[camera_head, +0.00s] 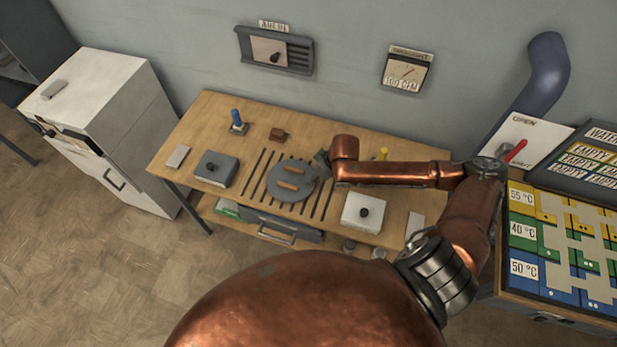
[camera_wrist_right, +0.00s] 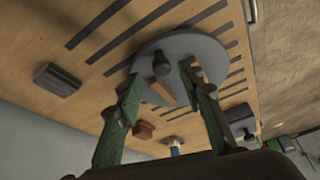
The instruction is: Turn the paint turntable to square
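The paint turntable (camera_head: 283,196) is a flat grey disc on the wooden bench, carrying two light wooden bars. In the head view the bars lie crosswise to the dark strips of the bench. The disc also shows in the right wrist view (camera_wrist_right: 209,53), with a dark upright knob (camera_wrist_right: 160,63) and a wooden bar (camera_wrist_right: 160,91). My right gripper (camera_head: 322,161) is at the disc's upper right edge. In the wrist view its green fingers (camera_wrist_right: 163,77) are spread, with the knob showing between their tips; contact cannot be told. My left gripper is out of view.
A grey box (camera_head: 216,168) with a knob stands left of the disc, and a white box (camera_head: 363,213) right of it. A blue-handled item (camera_head: 237,121) and a small brown block (camera_head: 278,134) stand behind. Dark strips (camera_head: 256,172) cross the bench around the disc.

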